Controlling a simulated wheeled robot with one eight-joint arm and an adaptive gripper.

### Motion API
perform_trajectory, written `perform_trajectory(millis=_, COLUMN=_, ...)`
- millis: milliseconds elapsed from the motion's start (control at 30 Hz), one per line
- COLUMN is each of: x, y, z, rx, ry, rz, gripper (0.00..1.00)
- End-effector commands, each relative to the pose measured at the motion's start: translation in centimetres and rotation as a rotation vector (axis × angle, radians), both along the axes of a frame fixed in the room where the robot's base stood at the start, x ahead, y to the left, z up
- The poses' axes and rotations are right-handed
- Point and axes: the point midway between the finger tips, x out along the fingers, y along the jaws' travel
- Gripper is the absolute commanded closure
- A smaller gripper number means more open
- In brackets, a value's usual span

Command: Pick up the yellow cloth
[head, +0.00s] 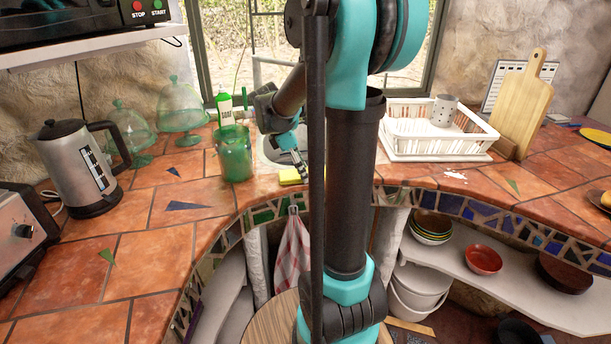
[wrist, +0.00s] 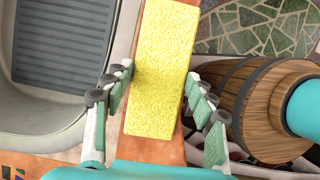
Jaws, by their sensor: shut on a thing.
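The yellow cloth (wrist: 165,60) is a flat, textured, oblong piece. In the wrist view it runs from the top edge down between my two fingers. My gripper (wrist: 157,92) is shut on it, with one finger along each long side. In the head view a small part of the cloth (head: 289,177) shows at the counter's front, below my gripper (head: 300,160). My arm hides the area right of it. I cannot tell whether the cloth is clear of the counter.
A sink (wrist: 65,55) lies left of the cloth in the wrist view, a wooden barrel (wrist: 250,100) right of it. In the head view a green glass jar (head: 235,155) and a green bottle (head: 224,108) stand left of my gripper. A white dish rack (head: 440,150) stands right.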

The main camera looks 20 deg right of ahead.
Motion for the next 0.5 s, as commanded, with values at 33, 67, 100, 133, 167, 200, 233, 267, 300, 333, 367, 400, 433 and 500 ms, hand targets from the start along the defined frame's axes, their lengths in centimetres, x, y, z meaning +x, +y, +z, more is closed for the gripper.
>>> perform_trajectory(millis=33, x=0.0, y=0.0, z=0.0, rx=0.000, ry=0.000, rz=0.000, gripper=0.72)
perform_trajectory(millis=67, x=0.0, y=0.0, z=0.0, rx=0.000, ry=0.000, rz=0.000, gripper=0.72)
perform_trajectory(millis=100, x=0.0, y=0.0, z=0.0, rx=0.000, ry=0.000, rz=0.000, gripper=0.72)
perform_trajectory(millis=133, x=0.0, y=0.0, z=0.0, rx=0.000, ry=0.000, rz=0.000, gripper=0.72)
perform_trajectory(millis=167, x=0.0, y=0.0, z=0.0, rx=0.000, ry=0.000, rz=0.000, gripper=0.72)
perform_trajectory(millis=200, x=0.0, y=0.0, z=0.1, rx=0.000, ry=0.000, rz=0.000, gripper=0.72)
perform_trajectory(millis=233, x=0.0, y=0.0, z=0.2, rx=0.000, ry=0.000, rz=0.000, gripper=0.72)
perform_trajectory(millis=267, x=0.0, y=0.0, z=0.3, rx=0.000, ry=0.000, rz=0.000, gripper=0.72)
perform_trajectory(millis=300, x=0.0, y=0.0, z=0.5, rx=0.000, ry=0.000, rz=0.000, gripper=0.72)
perform_trajectory(millis=333, x=0.0, y=0.0, z=0.7, rx=0.000, ry=0.000, rz=0.000, gripper=0.72)
perform_trajectory(millis=367, x=0.0, y=0.0, z=0.9, rx=0.000, ry=0.000, rz=0.000, gripper=0.72)
perform_trajectory(millis=400, x=0.0, y=0.0, z=1.3, rx=0.000, ry=0.000, rz=0.000, gripper=0.72)
perform_trajectory(millis=433, x=0.0, y=0.0, z=1.6, rx=0.000, ry=0.000, rz=0.000, gripper=0.72)
perform_trajectory(millis=500, x=0.0, y=0.0, z=2.5, rx=0.000, ry=0.000, rz=0.000, gripper=0.72)
